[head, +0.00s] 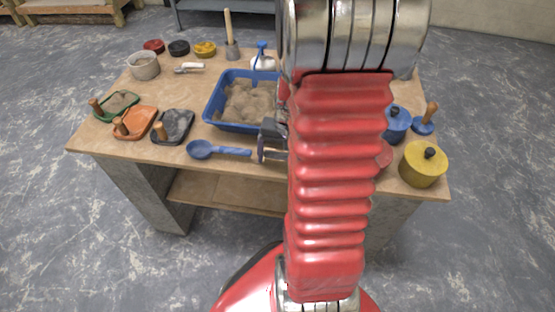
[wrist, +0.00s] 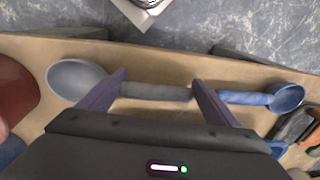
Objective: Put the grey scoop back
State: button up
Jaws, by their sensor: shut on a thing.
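The grey scoop (wrist: 78,80) shows in the wrist view, its round bowl at the left and its handle running right between my fingers. My gripper (wrist: 159,82) is shut on this handle, with one finger near the bowl and the other near the handle's end. In the head view my gripper (head: 264,155) is low over the table's front part, and my arm hides the grey scoop. I cannot tell whether the scoop touches the table. A blue scoop (head: 200,149) lies just left of my gripper; it also shows in the wrist view (wrist: 285,97).
A blue tub (head: 211,110) of mortar stands behind my gripper. A yellow pot (head: 422,166) and a blue pot (head: 396,124) stand at the right. The front left edge is clear.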

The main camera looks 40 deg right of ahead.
jog(key=shift+s+a+f, duration=0.1)
jog(key=shift+s+f, duration=0.1)
jog(key=shift+f, duration=0.2)
jog(key=o, duration=1.8)
jog(key=shift+o, duration=0.9)
notch_tip(320, 180, up, 14)
jog(key=d, duration=0.1)
jog(key=shift+s, duration=0.4)
jog(key=s+a+r+n+t, duration=0.1)
jog(key=a+r+n, duration=0.2)
jog(key=a, duration=0.5)
jog(key=s+a+r+n+t, duration=0.1)
jog(key=a+r+n, duration=0.3)
jog(key=a, duration=0.4)
jog(key=s+a+r+n+t, duration=0.1)
jog(key=a+r+n+t, duration=0.1)
jog(key=a, duration=0.6)
jog(key=shift+s+a+r+n+t+h, duration=0.2)
jog(key=shift+a+r+n+t+h, duration=0.15)
jog(key=shift+r+n, duration=0.45)
